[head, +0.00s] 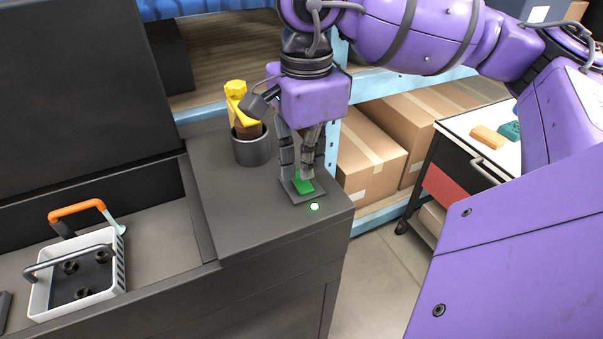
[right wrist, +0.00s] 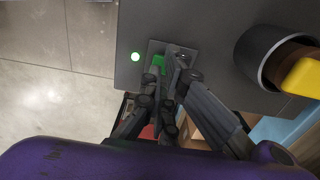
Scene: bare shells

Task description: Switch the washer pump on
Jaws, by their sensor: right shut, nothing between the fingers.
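A green rocker switch (head: 303,183) sits on a dark square plate (head: 306,195) on the dark grey top of the washer (head: 240,220). My left gripper is in neither view.
A dark grey cup (head: 252,150) holding a yellow-handled brush (head: 240,105) stands close left of my right gripper. A white basket (head: 75,275) with dark parts sits in the washer's basin. Cardboard boxes (head: 365,160) fill a blue shelf behind.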

